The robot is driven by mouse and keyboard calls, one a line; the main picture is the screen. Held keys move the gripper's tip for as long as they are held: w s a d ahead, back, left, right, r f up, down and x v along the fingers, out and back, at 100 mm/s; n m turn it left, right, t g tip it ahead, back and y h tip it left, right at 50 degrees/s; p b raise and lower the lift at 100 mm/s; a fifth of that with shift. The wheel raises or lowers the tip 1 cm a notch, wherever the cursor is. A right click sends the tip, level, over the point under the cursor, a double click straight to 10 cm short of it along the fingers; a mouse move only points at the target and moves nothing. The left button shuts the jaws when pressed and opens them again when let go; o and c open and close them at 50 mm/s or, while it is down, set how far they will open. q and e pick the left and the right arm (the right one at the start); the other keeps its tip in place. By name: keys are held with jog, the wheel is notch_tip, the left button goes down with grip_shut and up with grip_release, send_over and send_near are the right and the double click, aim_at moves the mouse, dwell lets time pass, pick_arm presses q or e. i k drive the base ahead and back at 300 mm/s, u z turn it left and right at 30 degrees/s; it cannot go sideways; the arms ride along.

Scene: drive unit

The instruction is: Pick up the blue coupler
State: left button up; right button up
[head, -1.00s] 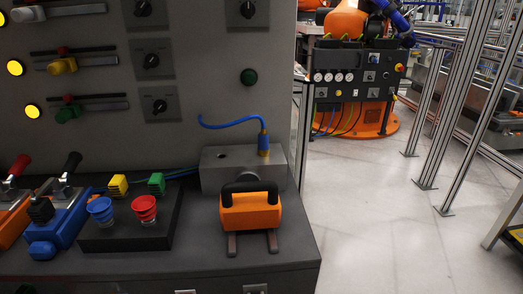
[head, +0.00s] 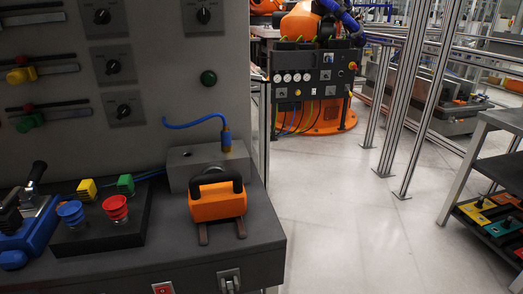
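A blue coupler (head: 226,141) with a brass-coloured collar stands upright on top of a grey metal block (head: 182,168) at the right end of the console. A blue hose (head: 192,124) runs from its top, curving to the left. The block has a dark hole in its top, left of the coupler. Neither of my grippers is in the head view.
An orange box with a black handle (head: 217,202) stands in front of the block. Blue and red buttons (head: 115,207) sit left on the dark console. Clear floor (head: 335,220) lies to the right, with metal fence posts and a shelf cart (head: 494,130) beyond.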

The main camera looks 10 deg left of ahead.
aim_at(227, 145)
jog(key=z, duration=0.8)
jog(key=k, duration=1.05)
jog(key=z, duration=0.7)
jog(key=i, duration=2.35)
jog(key=u, duration=1)
jog(key=i, duration=1.55)
jog(key=u, duration=1.1)
